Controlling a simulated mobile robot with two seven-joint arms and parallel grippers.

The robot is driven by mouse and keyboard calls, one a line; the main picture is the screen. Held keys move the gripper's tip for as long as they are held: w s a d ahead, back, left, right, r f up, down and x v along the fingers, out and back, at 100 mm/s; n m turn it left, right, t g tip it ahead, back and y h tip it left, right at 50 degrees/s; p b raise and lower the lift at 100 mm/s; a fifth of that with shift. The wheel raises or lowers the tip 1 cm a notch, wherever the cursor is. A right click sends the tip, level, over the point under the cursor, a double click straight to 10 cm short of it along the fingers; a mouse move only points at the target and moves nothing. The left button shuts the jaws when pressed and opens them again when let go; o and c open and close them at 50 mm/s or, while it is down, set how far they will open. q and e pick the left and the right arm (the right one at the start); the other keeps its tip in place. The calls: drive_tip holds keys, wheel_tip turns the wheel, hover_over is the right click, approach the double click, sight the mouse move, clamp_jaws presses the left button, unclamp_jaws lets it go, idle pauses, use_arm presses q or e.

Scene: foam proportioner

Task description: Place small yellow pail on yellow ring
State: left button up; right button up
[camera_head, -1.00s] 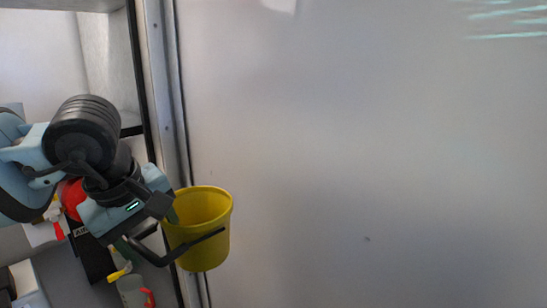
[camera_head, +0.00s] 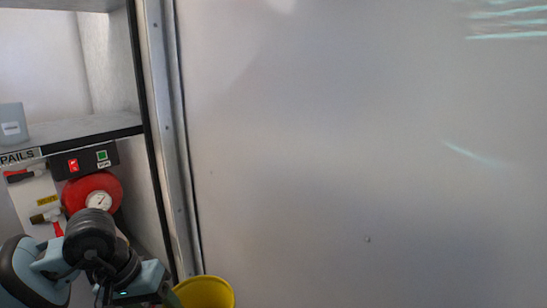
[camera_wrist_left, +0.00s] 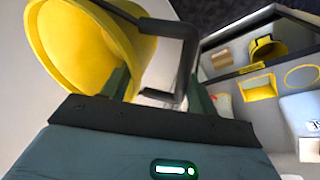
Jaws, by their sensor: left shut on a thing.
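The small yellow pail (camera_head: 205,292) shows at the bottom edge of the head view, cut off by the frame. It fills the upper left of the left wrist view (camera_wrist_left: 85,45), tilted in that picture. In the head view the left gripper (camera_head: 163,296) is low, just left of the pail. A thin yellow ring (camera_wrist_left: 287,77) lies on a pale surface at the right of the left wrist view, apart from the pail. My right gripper is in neither view.
A shelf labelled PAILS (camera_head: 90,127) stands at the left, with a switch box (camera_head: 85,161) and a red round gauge unit (camera_head: 75,190) below. A yellow square outline (camera_wrist_left: 258,87) lies beside the ring. A plain grey panel (camera_head: 360,150) fills the right.

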use_arm(q)
drive_tip(key=shift+a+f, duration=0.15)
drive_tip(key=shift+f, duration=0.1)
idle(0.3)
